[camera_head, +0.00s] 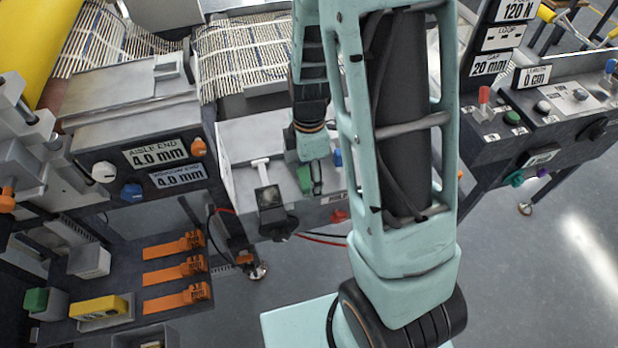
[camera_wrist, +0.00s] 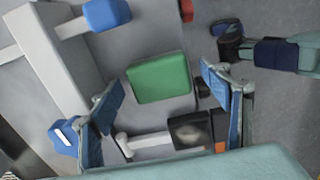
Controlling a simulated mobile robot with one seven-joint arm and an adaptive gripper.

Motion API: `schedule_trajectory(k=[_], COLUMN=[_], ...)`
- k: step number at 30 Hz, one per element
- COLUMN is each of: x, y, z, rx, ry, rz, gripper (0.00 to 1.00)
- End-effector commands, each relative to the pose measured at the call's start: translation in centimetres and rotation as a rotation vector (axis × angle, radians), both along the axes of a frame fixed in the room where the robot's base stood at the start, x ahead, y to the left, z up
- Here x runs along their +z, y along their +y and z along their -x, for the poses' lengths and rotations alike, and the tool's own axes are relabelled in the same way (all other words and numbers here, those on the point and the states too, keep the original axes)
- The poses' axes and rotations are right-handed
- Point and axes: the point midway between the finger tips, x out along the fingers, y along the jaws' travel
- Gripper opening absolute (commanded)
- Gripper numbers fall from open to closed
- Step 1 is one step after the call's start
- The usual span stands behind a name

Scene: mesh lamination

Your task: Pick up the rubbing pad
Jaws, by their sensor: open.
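I cannot tell for sure which object is the rubbing pad. A green block-like part (camera_wrist: 160,78) shows between my spread fingers in the wrist view, on the grey machine box (camera_head: 240,140). In the head view, a green block (camera_head: 36,299) sits in a holder and a yellow block (camera_head: 98,308) lies in a tray, both at lower left. My gripper (camera_head: 316,186) is open and empty over the grey box; my arm hides part of it in the head view. Contact with the green part cannot be told.
Orange gauges (camera_head: 178,270) lie beside the trays on the dark lower shelf. A white lever (camera_wrist: 145,142) and a blue knob (camera_wrist: 106,14) stick out near my fingers. A control panel (camera_head: 545,110) stands at right. Floor at lower right is clear.

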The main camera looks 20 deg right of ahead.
Motion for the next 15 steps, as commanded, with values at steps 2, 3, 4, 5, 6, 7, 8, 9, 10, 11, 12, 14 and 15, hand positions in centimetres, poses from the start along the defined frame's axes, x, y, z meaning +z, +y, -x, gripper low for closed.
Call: schedule_trajectory(k=[2, 3, 4, 5, 6, 7, 8, 9, 10, 11, 12, 14, 15], x=[-0.53, -0.64, -0.68, -0.69, -0.69, -0.68, -0.67, -0.67, -0.66, -0.66, -0.66, -0.65, -0.65], y=[-0.03, -0.03, -0.04, -0.04, -0.03, -0.03, -0.03, -0.03, -0.03, -0.03, -0.03, -0.03, -0.03], z=[0.03, 0.01, 0.0, -0.01, -0.01, -0.02, -0.02, -0.01, -0.02, -0.01, -0.02, -0.02, -0.02], rx=[0.0, 0.0, 0.0, -0.001, -0.001, -0.001, -0.001, -0.001, -0.001, -0.001, -0.001, -0.001, -0.001], ry=[0.001, 0.0, 0.0, -0.001, -0.001, -0.001, -0.001, -0.001, -0.001, -0.001, -0.001, -0.001, -0.001], rz=[0.001, 0.001, 0.001, 0.001, 0.001, 0.001, 0.001, 0.001, 0.001, 0.001, 0.001, 0.001, 0.001], gripper=[0.71, 0.71, 0.71, 0.71, 0.71, 0.71, 0.71, 0.71, 0.7, 0.67, 0.62, 0.56, 0.51])
